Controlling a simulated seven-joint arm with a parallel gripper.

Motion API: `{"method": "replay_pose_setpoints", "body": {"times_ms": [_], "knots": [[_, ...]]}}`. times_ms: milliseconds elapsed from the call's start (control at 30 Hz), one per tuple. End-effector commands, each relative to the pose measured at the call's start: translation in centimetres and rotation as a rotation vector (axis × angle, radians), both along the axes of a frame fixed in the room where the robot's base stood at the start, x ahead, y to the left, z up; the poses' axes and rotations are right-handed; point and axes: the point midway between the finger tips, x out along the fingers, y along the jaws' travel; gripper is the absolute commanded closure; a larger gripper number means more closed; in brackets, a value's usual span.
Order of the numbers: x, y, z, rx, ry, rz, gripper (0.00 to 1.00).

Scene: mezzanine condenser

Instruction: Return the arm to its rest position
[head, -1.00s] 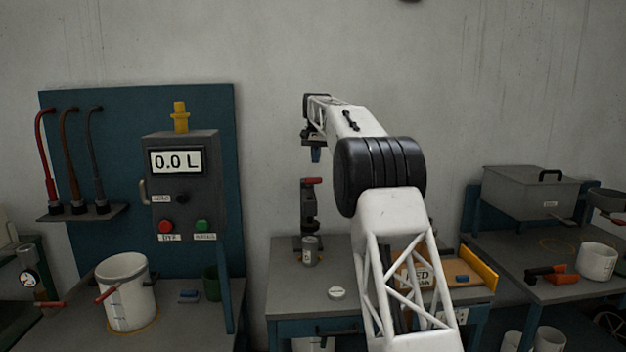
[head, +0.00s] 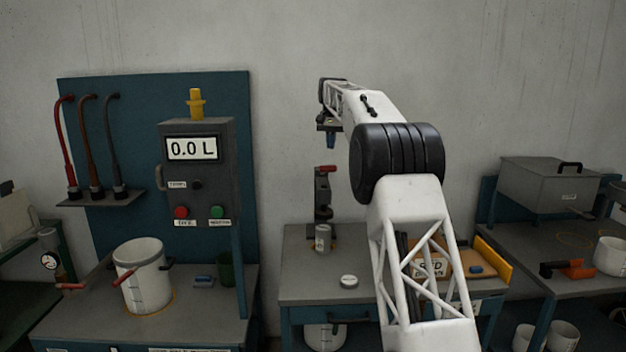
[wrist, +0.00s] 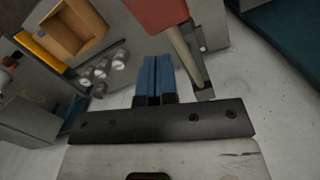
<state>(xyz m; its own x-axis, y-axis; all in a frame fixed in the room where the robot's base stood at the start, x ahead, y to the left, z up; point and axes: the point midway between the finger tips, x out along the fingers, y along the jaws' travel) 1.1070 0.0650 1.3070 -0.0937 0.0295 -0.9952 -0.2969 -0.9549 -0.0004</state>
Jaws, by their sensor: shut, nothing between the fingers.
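My arm reaches up and away over the middle bench in the head view. My gripper (head: 331,140) hangs at its far end, above and near the upright press-like device with a red handle (head: 326,170). In the wrist view the two blue fingers of my gripper (wrist: 156,72) lie side by side, closed, with nothing between them. A red part with a grey bar (wrist: 180,40) shows just beyond the fingers there; I cannot tell the gap to it.
On the left stand a white bucket (head: 146,280) and a panel reading 0.0 L (head: 192,149). A grey lidded box (head: 545,186) stands right. Free air surrounds the raised arm.

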Motion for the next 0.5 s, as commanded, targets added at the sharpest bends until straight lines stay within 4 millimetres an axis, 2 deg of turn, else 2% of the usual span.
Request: {"method": "replay_pose_setpoints", "body": {"times_ms": [267,500], "knots": [[-2.7,-0.5,1.8,0.0,-0.017,0.011,1.0],[-6.6,-1.2,3.6,0.0,-0.038,0.027,1.0]]}}
